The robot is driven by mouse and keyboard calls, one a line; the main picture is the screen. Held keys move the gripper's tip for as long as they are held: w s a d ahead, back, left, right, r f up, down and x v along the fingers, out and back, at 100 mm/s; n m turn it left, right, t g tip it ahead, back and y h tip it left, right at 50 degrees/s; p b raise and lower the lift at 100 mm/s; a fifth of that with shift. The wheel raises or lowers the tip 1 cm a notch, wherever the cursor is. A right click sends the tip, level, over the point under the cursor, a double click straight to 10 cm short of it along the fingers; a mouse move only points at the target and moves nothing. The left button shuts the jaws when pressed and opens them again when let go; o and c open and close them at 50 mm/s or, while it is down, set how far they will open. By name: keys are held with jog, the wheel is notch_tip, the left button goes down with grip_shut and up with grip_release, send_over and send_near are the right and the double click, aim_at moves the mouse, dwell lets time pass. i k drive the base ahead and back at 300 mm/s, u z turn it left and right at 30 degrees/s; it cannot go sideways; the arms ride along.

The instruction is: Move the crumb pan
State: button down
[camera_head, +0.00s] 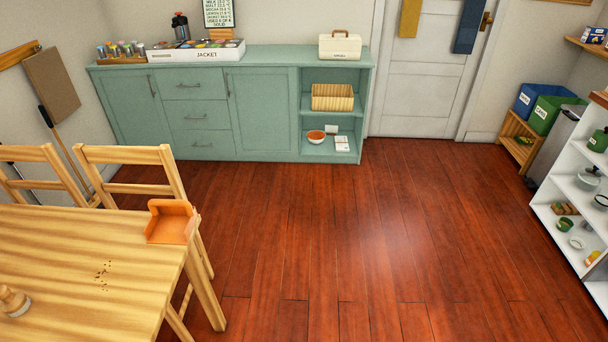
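The crumb pan (170,227) appears to be the orange, open-fronted pan on the wooden table (60,240) at the left. It sits at the table's far right corner, with its raised back wall and sides showing. Several dark crumbs (103,274) lie on the table in front of it, a little to the left. My gripper is not in view.
Wooden chairs (130,155) stand behind the table. A green sideboard (255,105) lines the back wall beside a white door (418,75). White shelves (560,212) stand at the right. The red-brown floor between is clear. A small wooden object (14,300) stands on the table.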

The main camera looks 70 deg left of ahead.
aim_at(172, 222)
jog(key=u, duration=1.4)
jog(key=i, duration=2.75)
jog(key=u, duration=3.4)
jog(key=i, duration=1)
